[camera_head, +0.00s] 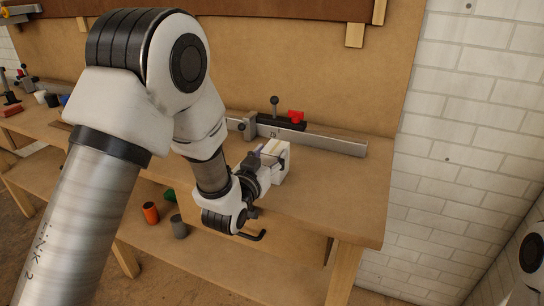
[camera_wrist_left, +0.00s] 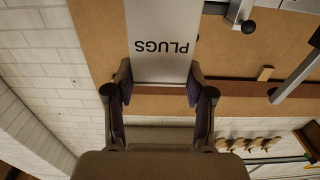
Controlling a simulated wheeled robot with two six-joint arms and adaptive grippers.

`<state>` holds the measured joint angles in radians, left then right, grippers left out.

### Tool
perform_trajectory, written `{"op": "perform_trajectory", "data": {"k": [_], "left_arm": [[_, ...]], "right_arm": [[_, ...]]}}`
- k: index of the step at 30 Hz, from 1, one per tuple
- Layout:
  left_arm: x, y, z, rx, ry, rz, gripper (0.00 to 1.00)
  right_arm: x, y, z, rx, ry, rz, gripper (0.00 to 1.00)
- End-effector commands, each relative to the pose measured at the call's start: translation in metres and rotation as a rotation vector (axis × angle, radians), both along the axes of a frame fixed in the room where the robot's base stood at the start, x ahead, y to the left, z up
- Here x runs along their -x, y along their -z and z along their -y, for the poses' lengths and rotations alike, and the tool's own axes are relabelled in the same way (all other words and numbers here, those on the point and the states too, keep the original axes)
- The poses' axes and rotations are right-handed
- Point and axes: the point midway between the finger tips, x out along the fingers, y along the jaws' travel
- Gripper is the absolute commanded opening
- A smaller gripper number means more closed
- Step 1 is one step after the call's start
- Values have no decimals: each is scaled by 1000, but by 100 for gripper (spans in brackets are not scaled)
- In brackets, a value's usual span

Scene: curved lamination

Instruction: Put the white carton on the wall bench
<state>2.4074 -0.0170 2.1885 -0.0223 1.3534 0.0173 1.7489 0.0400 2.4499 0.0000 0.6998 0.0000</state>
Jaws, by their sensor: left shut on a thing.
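The white carton (camera_head: 283,166) is at the bench top near the metal rail, in the head view. In the left wrist view the carton (camera_wrist_left: 160,42) shows a pale face with the word PLUGS upside down. My left gripper (camera_head: 264,164) is shut on the carton, with its fingers on two opposite sides in the left wrist view (camera_wrist_left: 161,88). The wooden wall bench (camera_head: 330,200) spreads under and around it. I cannot tell whether the carton touches the bench top or hangs just above it. My right gripper is not in view.
A metal rail with a black clamp (camera_head: 282,128) and red knob lies behind the carton. Bare bench top lies to the carton's right, up to the end by the white brick wall (camera_head: 460,150). An orange cup (camera_head: 150,213) and a grey cup (camera_head: 179,227) stand on the lower shelf.

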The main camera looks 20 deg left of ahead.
Motion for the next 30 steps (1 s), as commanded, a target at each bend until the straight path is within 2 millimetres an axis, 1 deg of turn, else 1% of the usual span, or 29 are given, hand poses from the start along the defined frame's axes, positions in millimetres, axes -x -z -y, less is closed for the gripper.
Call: {"op": "perform_trajectory", "data": {"k": [4, 8, 9, 10, 11, 19, 22, 23, 26, 29, 30], "left_arm": [[-1, -2, 0, 0, 0, 0, 11], [-1, 2, 0, 0, 0, 1, 11], [-1, 2, 0, 0, 0, 0, 61], [-1, 1, 0, 0, 0, 0, 71], [-1, 1, 0, 0, 0, 0, 79], [-1, 1, 0, 0, 0, 0, 79], [-1, -5, 0, 0, 0, 1, 79], [1, -3, 0, 0, 0, 0, 79], [17, 0, -1, 0, 0, -1, 79], [40, 1, -1, 1, 0, -1, 79], [51, 2, -2, 1, 0, -2, 79]], "right_arm": [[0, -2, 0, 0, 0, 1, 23], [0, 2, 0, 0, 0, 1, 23], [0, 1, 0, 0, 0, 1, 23], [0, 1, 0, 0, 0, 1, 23], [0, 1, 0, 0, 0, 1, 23], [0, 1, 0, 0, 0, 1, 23], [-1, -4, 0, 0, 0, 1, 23], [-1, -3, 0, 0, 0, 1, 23], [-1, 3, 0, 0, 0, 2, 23], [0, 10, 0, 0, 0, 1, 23], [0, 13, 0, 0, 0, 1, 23]]}}
